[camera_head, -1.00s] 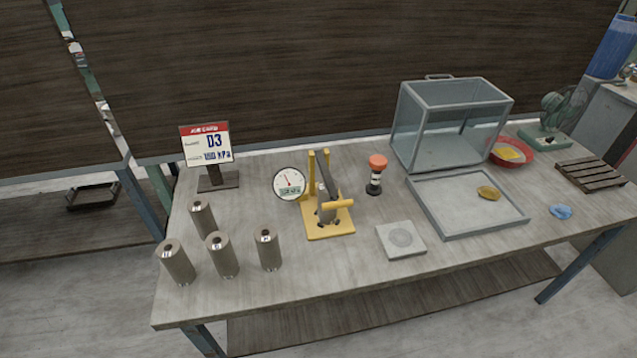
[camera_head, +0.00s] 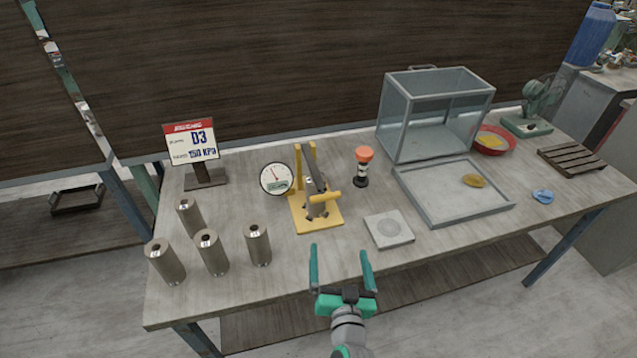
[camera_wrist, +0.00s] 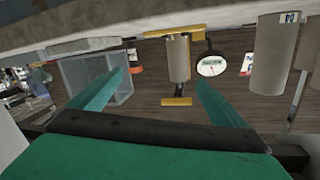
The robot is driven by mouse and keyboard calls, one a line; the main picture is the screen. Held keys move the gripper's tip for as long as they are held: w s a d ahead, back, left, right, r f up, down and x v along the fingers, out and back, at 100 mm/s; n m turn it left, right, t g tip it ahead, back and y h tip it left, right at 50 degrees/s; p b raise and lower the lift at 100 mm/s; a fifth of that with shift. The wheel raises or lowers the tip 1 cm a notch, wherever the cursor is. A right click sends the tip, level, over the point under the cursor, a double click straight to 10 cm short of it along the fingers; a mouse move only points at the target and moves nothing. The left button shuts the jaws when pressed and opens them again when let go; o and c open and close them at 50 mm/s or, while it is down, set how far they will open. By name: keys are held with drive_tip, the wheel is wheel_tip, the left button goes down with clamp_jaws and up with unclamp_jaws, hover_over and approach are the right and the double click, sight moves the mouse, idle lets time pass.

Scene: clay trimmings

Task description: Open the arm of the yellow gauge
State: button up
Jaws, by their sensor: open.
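The yellow gauge (camera_head: 298,208) stands on the middle of the table, with a yellow base and posts, a grey arm between them and a yellow handle (camera_head: 326,196) low at its front right. A round white dial (camera_head: 277,178) is at its left. In the wrist view the gauge (camera_wrist: 177,101) appears upside down, between my fingers and beyond them, with its dial (camera_wrist: 211,66) to the right. My gripper (camera_head: 340,250) is open and empty, at the table's front edge, in front of the gauge and apart from it.
Several metal cylinders (camera_head: 211,255) stand left of the gauge, near a D3 sign (camera_head: 191,140). A flat grey plate (camera_head: 389,229) lies to the right, and an orange-topped post (camera_head: 362,165) stands behind. A glass box (camera_head: 433,115) and grey tray (camera_head: 455,210) are farther right.

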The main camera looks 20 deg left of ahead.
sight(321, 188)
drive_tip(key=w+a+r+n+y, duration=0.1)
drive_tip(key=w+r, duration=0.1)
drive_tip(key=r, duration=0.1)
drive_tip(key=w+a+r+n+y, duration=0.1)
drive_tip(key=w+a+r, duration=0.1)
drive_tip(key=r, duration=0.1)
drive_tip(key=w+a+r+n+g+y, duration=0.1)
drive_tip(key=w+r, duration=0.1)
drive_tip(key=r, duration=0.1)
drive_tip(key=shift+w+a+r+y, duration=0.15)
drive_tip(key=shift+w+a+y, duration=0.15)
drive_tip(key=shift+w+y, duration=0.1)
drive_tip(key=x, duration=1)
drive_tip(key=shift+w+a, duration=0.15)
drive_tip(key=shift+a, duration=0.2)
drive_tip(key=shift+c, duration=0.3)
